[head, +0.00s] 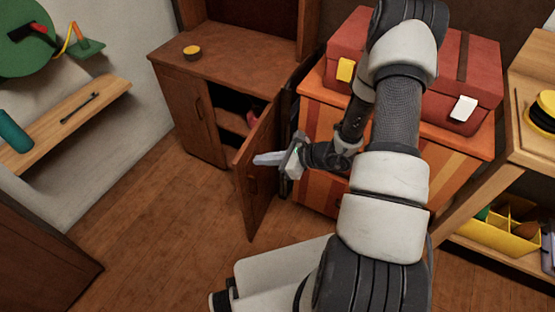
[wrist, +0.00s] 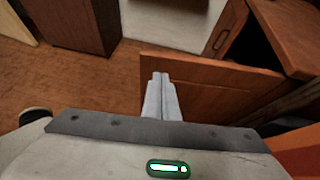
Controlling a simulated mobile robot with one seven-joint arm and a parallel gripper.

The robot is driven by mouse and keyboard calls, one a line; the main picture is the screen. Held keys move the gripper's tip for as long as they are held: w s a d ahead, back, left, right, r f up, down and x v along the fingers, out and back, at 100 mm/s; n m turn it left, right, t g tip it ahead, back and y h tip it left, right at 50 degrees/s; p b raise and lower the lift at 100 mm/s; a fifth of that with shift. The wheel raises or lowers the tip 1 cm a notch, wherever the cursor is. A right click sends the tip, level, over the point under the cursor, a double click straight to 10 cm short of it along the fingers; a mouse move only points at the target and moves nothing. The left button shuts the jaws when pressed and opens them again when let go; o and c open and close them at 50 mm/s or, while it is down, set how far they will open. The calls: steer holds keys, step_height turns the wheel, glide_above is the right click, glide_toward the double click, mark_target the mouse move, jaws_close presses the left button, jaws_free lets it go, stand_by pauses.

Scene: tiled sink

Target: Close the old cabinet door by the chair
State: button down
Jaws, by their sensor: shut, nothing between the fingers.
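The old cabinet (head: 217,58) is brown wood and stands at the back, left of the centre in the head view. Its right door (head: 258,188) stands open, swung out toward me, and the dark inside with a shelf shows behind it. Its left door (head: 193,114) is shut. My gripper (head: 256,159) is at the upper part of the open door, with its fingers together and empty. In the wrist view the fingers (wrist: 161,78) point at the open door (wrist: 205,88), overlapping it; I cannot tell whether they touch. I see no chair.
An orange striped chest (head: 318,155) with a red case (head: 474,75) on top stands close right of the open door. A yellow round tin (head: 192,52) sits on the cabinet top. A wooden shelf unit (head: 520,150) is at the far right. The floor left of the door is clear.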

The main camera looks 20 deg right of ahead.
mark_target(242, 157)
steer(key=shift+w+a+r, duration=0.1)
steer(key=shift+w+a, duration=0.5)
steer(key=shift+a, duration=0.15)
steer(key=shift+w+a, duration=0.55)
steer(key=shift+a, duration=0.2)
steer(key=shift+a, duration=0.15)
